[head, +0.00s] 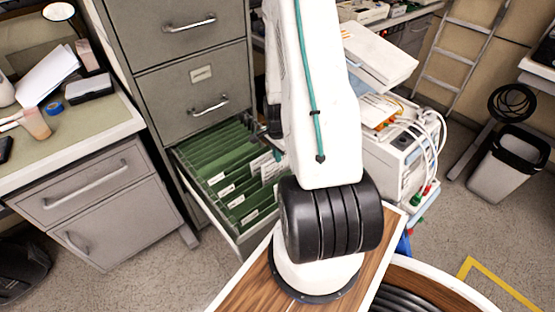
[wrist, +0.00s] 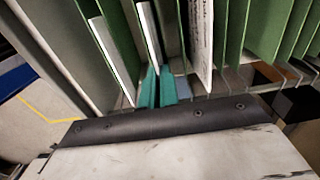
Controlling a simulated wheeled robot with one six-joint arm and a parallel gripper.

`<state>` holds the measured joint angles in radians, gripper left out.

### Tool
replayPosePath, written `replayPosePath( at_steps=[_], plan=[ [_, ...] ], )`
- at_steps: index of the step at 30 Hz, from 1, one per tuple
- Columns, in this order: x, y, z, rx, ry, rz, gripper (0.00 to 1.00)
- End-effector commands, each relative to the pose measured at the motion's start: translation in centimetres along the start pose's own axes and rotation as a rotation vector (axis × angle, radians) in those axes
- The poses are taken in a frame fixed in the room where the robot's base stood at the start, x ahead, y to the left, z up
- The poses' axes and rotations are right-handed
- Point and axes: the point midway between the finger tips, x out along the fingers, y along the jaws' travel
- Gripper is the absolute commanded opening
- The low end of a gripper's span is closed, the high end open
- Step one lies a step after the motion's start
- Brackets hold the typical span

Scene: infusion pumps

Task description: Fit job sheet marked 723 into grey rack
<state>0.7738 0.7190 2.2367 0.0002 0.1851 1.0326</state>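A grey cabinet drawer (head: 195,208) stands open, full of green hanging folders (head: 215,165) with white labels. No separate grey rack can be made out. A white paper sheet (head: 271,171) stands up among the folders, near my gripper. In the wrist view a printed sheet (wrist: 201,45) stands upright to the right of my gripper; its number is not legible. My gripper (wrist: 157,87) has its teal fingertips close together at the folders, by the lower end of a white sheet or card (wrist: 150,35). Whether they grip it is unclear. My arm hides much of this in the head view.
A desk (head: 85,130) with papers and small items is at the left. A white machine with cables (head: 395,160) stands right of my arm. A bin (head: 508,165) and a ladder (head: 455,55) are farther right. Open floor shows at front left.

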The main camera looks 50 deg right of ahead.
Motion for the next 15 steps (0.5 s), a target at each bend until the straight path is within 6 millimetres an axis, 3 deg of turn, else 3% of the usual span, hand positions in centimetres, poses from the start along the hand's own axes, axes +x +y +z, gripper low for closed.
replayPosePath(
  at_steps=[15],
  plan=[
    [-4.2,0.0,0.0,0.000,0.000,-0.001,0.00]
  ],
)
